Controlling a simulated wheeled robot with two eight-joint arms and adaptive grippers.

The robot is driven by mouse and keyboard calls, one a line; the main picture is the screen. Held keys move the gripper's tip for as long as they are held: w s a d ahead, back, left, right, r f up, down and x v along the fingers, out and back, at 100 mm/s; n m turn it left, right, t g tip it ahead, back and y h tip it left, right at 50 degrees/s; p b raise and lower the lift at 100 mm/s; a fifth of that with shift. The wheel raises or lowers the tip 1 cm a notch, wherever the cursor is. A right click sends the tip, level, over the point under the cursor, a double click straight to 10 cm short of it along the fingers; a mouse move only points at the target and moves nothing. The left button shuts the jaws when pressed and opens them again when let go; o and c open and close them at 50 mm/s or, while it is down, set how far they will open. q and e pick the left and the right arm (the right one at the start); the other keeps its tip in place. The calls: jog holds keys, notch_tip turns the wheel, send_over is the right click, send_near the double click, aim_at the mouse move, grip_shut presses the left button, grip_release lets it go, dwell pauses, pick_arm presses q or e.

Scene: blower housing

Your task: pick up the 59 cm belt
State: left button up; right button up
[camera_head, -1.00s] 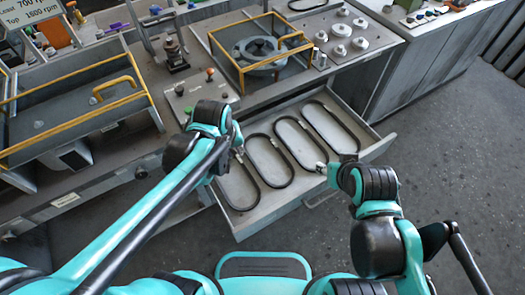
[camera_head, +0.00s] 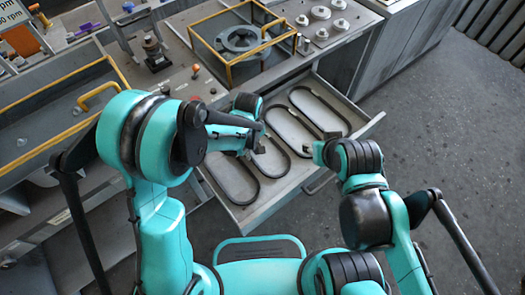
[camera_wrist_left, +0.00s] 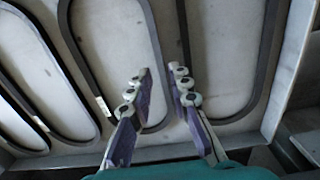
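Several dark oval belts lie side by side in the open drawer (camera_head: 243,216): one at the left (camera_head: 232,200), one beside it (camera_head: 287,168), one further right (camera_head: 284,110) and one at the far right (camera_head: 347,122). I cannot read which is the 59 cm belt. My left gripper (camera_head: 259,142) is over the middle belts and hides part of them. In the left wrist view it (camera_wrist_left: 158,84) is open and empty, its fingers above the near ends of two neighbouring belts (camera_wrist_left: 108,60) (camera_wrist_left: 271,50). My right gripper (camera_head: 312,150) is at the drawer's front right; its opening is unclear.
Behind the drawer, a yellow-framed fixture (camera_head: 229,72) holds a round grey housing (camera_head: 240,40). Knob-like round parts (camera_head: 320,13) stand to its right. A tray with a yellow handle (camera_head: 98,95) is at the left. The floor (camera_head: 450,130) at the right is clear.

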pick_arm(q)
notch_tip(320, 180, down, 3)
jog(key=shift+f+b, duration=0.15)
jog(key=shift+b, duration=0.4)
jog(key=shift+a, duration=0.1)
grip_shut()
notch_tip(320, 180, up, 10)
jog(key=r+p, duration=0.1)
jog(key=p, duration=0.4)
notch_tip(320, 180, up, 4)
jog(key=p, duration=0.3)
send_over(252, 160)
jog(key=shift+r, duration=0.1)
jog(key=shift+a, duration=0.1)
